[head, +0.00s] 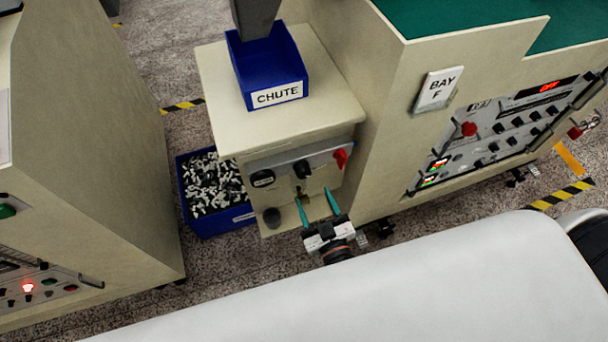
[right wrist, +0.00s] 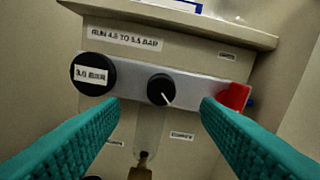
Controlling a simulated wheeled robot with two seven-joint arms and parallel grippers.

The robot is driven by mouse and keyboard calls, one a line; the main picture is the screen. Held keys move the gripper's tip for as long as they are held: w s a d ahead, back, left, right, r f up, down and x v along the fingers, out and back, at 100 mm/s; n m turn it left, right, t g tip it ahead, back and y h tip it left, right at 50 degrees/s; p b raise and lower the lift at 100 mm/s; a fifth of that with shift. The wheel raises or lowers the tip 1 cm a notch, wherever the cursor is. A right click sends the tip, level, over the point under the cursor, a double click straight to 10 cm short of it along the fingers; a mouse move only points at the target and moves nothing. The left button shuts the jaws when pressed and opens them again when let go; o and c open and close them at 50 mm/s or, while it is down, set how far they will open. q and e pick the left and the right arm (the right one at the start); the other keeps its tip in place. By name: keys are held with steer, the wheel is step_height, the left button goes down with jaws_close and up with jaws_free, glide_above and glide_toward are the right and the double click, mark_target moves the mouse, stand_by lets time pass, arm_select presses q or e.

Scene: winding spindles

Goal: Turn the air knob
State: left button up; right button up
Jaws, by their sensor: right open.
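The black round knob (head: 302,168) sits in the middle of a grey bar on the front of the cream cabinet. In the right wrist view the knob (right wrist: 161,89) has a white pointer line aimed down and right. My right gripper (head: 316,198) faces the cabinet front from below, open and empty. In the right wrist view its teal fingers (right wrist: 160,104) spread left and right of the knob, apart from it. A black round gauge (right wrist: 93,73) with a white label is left of the knob. My left gripper is not in view.
A red lever (right wrist: 236,97) is at the bar's right end, close to the right finger. A clear bowl (right wrist: 149,133) hangs below the knob. A blue chute bin (head: 276,95) stands on the cabinet, and a blue crate of parts (head: 213,228) is on the floor beside it.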

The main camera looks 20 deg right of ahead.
mark_target(305, 176)
steer(key=w, duration=0.6)
steer(key=shift+w, duration=0.25)
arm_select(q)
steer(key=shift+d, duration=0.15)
arm_select(e)
steer(key=shift+w, duration=0.8)
steer(key=c, duration=1)
